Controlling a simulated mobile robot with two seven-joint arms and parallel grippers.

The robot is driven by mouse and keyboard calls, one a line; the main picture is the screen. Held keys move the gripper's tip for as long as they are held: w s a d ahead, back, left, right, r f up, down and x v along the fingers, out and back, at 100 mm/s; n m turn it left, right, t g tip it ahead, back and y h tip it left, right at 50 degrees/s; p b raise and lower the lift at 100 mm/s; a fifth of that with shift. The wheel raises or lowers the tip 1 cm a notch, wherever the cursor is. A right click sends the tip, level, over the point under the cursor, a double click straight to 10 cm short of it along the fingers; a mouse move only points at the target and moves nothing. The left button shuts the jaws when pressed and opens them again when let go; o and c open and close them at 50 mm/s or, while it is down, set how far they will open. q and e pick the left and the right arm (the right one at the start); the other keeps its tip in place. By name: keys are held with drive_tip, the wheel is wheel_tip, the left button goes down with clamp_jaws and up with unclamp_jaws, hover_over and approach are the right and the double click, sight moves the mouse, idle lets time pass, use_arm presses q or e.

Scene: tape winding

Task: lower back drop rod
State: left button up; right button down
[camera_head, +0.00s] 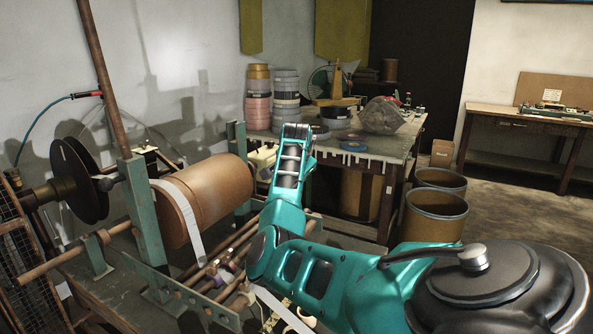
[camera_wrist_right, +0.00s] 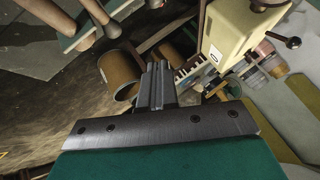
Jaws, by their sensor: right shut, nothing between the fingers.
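A tall brown rod (camera_head: 103,75) stands up at the left of the winding machine, by a green upright post (camera_head: 141,215). Several lower brown rods (camera_head: 216,249) lie across the machine frame below a large brown roll (camera_head: 207,197). I cannot tell which rod is the back drop rod. My right arm reaches in from the lower right, its teal forearm pointing up in front of the machine. My right gripper (camera_wrist_right: 157,84) is shut and empty in the wrist view; its fingers are not clear in the head view. My left gripper is not in view.
A cream machine box (camera_wrist_right: 240,35) with a black knob is near the right gripper in the wrist view. A work table (camera_head: 377,150) with tape stacks stands behind. Two brown drums (camera_head: 433,217) stand to its right. The floor at right is clear.

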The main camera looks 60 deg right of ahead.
drive_tip(key=shift+v, duration=0.85)
